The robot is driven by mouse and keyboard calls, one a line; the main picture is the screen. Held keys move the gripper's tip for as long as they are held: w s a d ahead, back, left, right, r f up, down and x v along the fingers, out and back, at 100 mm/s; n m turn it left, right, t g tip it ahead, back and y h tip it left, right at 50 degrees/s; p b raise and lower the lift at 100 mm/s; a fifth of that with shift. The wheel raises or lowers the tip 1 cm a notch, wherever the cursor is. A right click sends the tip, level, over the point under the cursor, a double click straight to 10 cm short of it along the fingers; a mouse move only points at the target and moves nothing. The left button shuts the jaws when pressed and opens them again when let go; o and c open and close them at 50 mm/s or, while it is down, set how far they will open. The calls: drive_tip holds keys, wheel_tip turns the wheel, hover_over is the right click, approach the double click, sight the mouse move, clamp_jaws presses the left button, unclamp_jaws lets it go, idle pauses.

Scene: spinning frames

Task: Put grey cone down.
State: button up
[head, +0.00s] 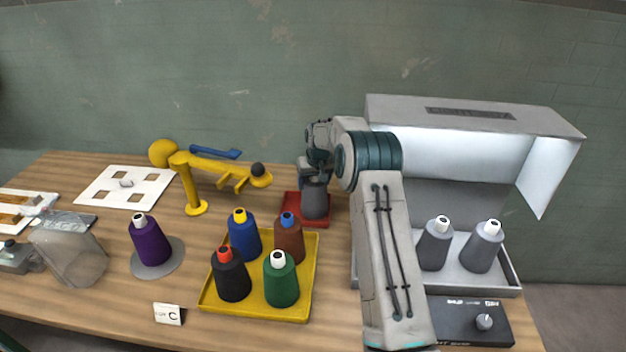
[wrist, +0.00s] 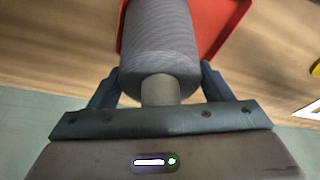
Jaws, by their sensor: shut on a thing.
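A grey cone (head: 315,201) of yarn is upright in my gripper (head: 315,177), over the small red tray (head: 290,205) at the back middle of the table. In the wrist view the grey cone (wrist: 160,45) is large, its narrow neck lies between the fingers of my gripper (wrist: 160,88), and the red tray (wrist: 218,25) is beyond it. The gripper is shut on the neck. The cone's base looks to be inside the tray's outline; whether it touches the tray floor I cannot tell.
A yellow tray (head: 262,312) with several coloured cones stands in front of the red tray. A yellow stand (head: 196,208) is to the left. A purple cone (head: 150,241) sits on a grey disc. A light booth (head: 470,120) with two grey cones (head: 434,246) is to the right.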

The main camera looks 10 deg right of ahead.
drive_tip(key=shift+f, duration=0.1)
drive_tip(key=o, duration=1.8)
